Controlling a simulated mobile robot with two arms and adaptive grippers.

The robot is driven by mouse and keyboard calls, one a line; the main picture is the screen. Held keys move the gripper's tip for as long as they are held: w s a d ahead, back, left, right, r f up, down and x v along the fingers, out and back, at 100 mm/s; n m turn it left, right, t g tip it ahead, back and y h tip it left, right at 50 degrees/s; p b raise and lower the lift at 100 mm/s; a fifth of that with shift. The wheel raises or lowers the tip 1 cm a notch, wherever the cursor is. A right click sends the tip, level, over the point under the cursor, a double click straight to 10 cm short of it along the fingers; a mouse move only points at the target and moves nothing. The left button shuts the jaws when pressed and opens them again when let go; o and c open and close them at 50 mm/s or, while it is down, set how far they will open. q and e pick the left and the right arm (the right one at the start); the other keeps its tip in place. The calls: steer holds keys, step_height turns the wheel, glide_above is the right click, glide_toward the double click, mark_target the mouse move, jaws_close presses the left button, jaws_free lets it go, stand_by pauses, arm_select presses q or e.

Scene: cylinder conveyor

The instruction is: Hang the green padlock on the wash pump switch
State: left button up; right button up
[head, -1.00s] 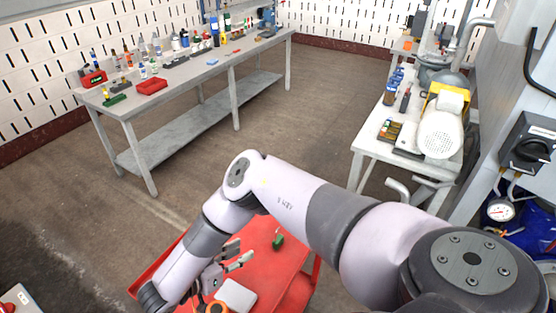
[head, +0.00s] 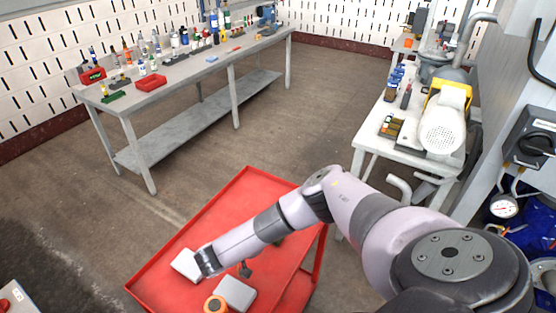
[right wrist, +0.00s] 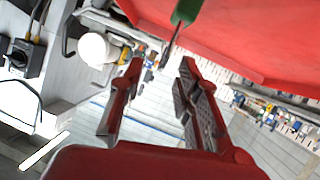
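The green padlock (right wrist: 185,12) shows at the top of the right wrist view, its thin shackle pointing down toward the gap between my fingertips. In the head view my right arm hides most or all of it. My right gripper (right wrist: 158,68) is open, its red fingers apart on either side of the shackle's line; I see no contact. In the head view the gripper is largely hidden behind the arm. A black rotary switch (head: 530,146) is on the grey cabinet at the right; it also shows in the right wrist view (right wrist: 20,57). My left gripper is out of view.
The red cart (head: 232,195) carries two pale boxes (head: 236,293) and an orange roll (head: 215,304). A white table (head: 370,140) with a yellow-and-white motor (head: 440,130) stands at right. A long workbench (head: 185,85) is at back left. Floor between is clear.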

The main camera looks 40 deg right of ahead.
steer(key=x, duration=0.2)
steer(key=shift+d+f, duration=0.2)
steer(key=shift+d, duration=0.2)
steer(key=shift+c, duration=0.3)
jaws_close()
